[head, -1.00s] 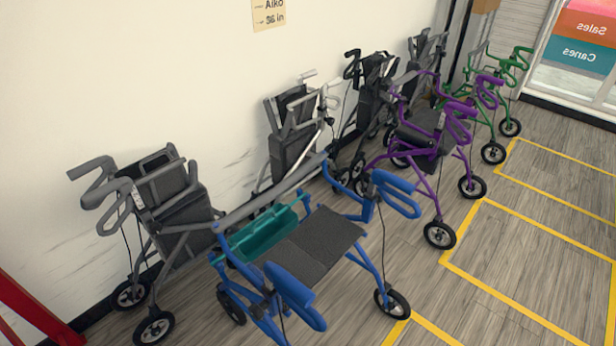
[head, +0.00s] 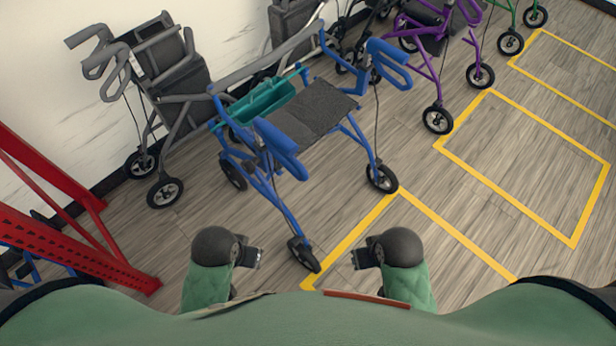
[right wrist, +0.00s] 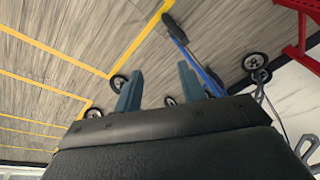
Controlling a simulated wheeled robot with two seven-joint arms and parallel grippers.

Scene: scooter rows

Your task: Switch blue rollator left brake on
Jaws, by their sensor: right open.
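The blue rollator (head: 318,118) stands upright on the floor in front of me in the head view, with a dark seat and a teal tray. Its near blue handle loop (head: 278,148) points toward me; its far handle loop (head: 390,62) is at the upper right. Brake lever positions are too small to tell. My left gripper (head: 257,258) is low, short of the rollator; its jaws are unclear. My right gripper (head: 356,259) is to the right of the near front wheel, touching nothing. In the right wrist view its fingers (right wrist: 158,88) are apart and empty, with part of the blue rollator (right wrist: 205,76) beyond.
A grey rollator (head: 178,88) stands left of the blue one, by the white wall. A purple rollator (head: 437,60) stands at the upper right. A red metal frame (head: 75,250) is at the lower left. The floor inside the yellow lines (head: 520,165) is clear.

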